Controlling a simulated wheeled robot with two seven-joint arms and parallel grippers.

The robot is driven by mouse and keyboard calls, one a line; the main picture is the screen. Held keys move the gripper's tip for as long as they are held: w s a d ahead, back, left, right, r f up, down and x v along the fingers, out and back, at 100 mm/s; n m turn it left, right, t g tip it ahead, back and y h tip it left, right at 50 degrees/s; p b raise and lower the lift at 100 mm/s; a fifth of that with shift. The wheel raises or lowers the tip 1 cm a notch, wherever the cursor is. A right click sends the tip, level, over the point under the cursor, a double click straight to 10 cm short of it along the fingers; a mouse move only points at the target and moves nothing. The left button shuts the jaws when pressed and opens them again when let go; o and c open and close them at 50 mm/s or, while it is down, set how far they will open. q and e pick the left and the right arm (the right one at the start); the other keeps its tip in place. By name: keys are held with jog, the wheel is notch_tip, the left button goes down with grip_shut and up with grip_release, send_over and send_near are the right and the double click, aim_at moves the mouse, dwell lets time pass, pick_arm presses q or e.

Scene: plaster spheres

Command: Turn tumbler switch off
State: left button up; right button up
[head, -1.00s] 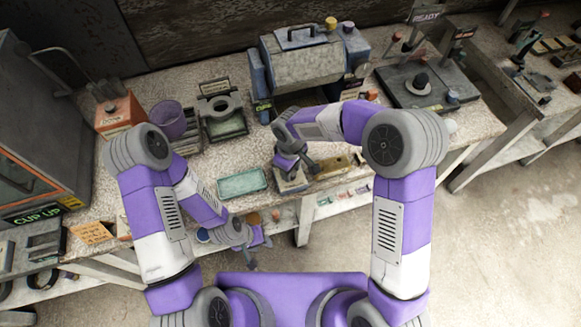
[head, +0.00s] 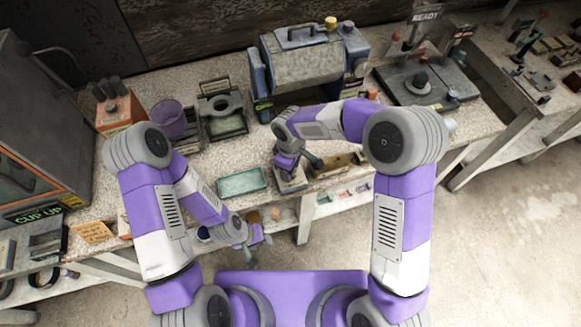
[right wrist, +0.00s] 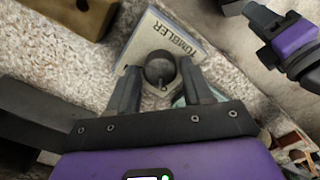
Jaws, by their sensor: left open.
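The tumbler switch is a grey plate (right wrist: 188,42) lettered "TUMBLER" with a dark round knob (right wrist: 159,70). In the head view its small box (head: 291,183) sits at the bench's front edge, partly hidden under my right gripper (head: 291,170). In the right wrist view, my right gripper's fingers (right wrist: 160,88) stand apart on either side of the knob, with narrow gaps that look empty. I cannot tell whether either finger touches it. My left gripper (head: 257,241) is open and empty, low in front of the bench.
A grey tumbler machine (head: 312,62) stands at the back of the bench. A teal tray (head: 242,182) lies left of the switch and a brass-coloured block (head: 332,167) right of it.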

jog(key=shift+o, duration=0.9)
notch_tip(320, 180, up, 8)
jog(key=shift+f+p, duration=0.2)
jog(key=shift+p, duration=0.4)
jog(key=shift+s, duration=0.1)
